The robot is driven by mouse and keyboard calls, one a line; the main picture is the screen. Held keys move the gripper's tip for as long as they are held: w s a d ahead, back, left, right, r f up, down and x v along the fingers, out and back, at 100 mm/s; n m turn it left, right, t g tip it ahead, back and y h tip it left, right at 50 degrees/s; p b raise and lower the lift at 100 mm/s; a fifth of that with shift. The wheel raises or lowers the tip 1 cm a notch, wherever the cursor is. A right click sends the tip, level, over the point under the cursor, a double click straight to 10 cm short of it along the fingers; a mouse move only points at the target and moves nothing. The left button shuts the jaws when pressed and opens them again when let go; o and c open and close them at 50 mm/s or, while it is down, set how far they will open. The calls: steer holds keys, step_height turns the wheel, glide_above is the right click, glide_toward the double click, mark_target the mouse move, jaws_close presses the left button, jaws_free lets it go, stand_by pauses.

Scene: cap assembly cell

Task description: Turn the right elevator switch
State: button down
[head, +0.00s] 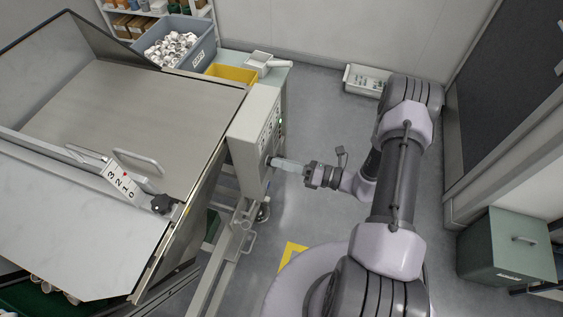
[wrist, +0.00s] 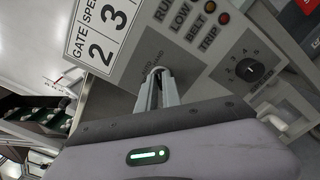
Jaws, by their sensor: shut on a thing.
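The grey control box (head: 255,135) stands at the right end of the machine. Its panel face (wrist: 135,30) fills the upper part of the wrist view. My gripper (head: 277,162) reaches the lower part of this face from the right. In the wrist view my gripper (wrist: 157,74) is shut at a small switch on the panel. A black rotary knob (wrist: 250,69) with a numbered dial sits apart to the right, untouched.
A "GATE SPEED" number plate (wrist: 105,32) and lamps, one red (wrist: 223,17), are close to my fingers. A yellow bin (head: 232,74) and a grey bin of white parts (head: 178,52) stand behind the box. The floor (head: 320,110) beyond my arm is mostly clear.

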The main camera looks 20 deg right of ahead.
steer(key=c, duration=1.5)
jaws_free()
steer(key=p+v, duration=0.3)
steer(key=v, duration=1.4)
steer(key=shift+s+d, duration=0.15)
steer(key=shift+r, duration=0.1)
